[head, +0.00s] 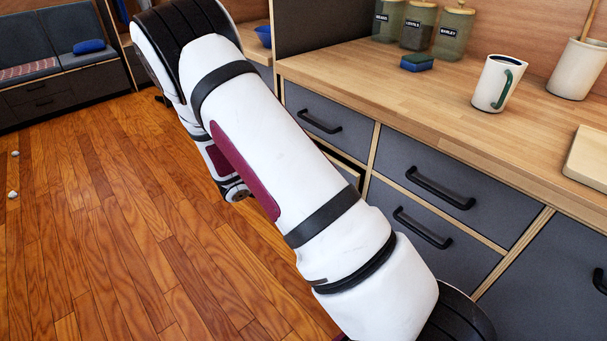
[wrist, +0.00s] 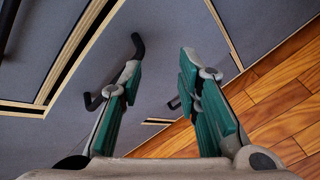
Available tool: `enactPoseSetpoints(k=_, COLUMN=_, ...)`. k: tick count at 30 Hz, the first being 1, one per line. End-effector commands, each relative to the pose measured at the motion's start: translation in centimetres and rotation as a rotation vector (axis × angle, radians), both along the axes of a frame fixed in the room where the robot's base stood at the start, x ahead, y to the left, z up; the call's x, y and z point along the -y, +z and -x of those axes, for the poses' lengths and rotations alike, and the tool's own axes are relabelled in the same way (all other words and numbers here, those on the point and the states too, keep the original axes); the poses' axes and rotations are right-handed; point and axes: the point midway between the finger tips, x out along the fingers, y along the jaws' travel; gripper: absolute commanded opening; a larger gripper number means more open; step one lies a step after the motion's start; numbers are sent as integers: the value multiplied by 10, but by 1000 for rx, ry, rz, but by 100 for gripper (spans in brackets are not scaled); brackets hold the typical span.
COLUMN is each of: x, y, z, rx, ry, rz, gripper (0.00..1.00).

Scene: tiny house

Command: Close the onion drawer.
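Grey drawer fronts with black handles line the counter in the head view. In the wrist view my gripper (wrist: 160,66) is open, with two green-padded fingers spread and nothing between the tips. A black drawer handle (wrist: 138,44) lies behind the left finger, which partly covers it. I cannot tell whether they touch. Another dark handle (wrist: 174,103) shows between the fingers, farther off. A dark gap (head: 347,160) below the upper left drawer (head: 318,117) shows beside my arm in the head view. My arm hides much of that area. No onions show, so I cannot tell which drawer is the onion drawer.
The wooden counter (head: 440,105) carries a mug (head: 493,84), a sponge (head: 416,63), several jars, a utensil crock (head: 578,70) and a board. The wooden floor (head: 110,220) at left is mostly clear, with two small pale objects. A bench (head: 50,70) stands at the back left.

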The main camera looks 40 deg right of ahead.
Motion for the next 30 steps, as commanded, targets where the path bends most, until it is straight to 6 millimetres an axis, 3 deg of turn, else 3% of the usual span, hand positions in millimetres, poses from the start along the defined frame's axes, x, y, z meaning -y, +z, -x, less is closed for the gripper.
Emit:
enactPoseSetpoints(k=4, x=-8, y=-12, z=-5, rx=207, ry=-4, rz=86, gripper=31)
enactPoseSetpoints(k=15, x=-35, y=-15, z=-24, rx=737, ry=63, rz=118, gripper=31)
enactPoseSetpoints(k=23, x=-41, y=-13, z=-30, rx=861, ry=82, rz=90, gripper=31)
enactPoseSetpoints(k=30, x=-13, y=-20, z=-44, rx=863, ry=80, rz=91, gripper=31)
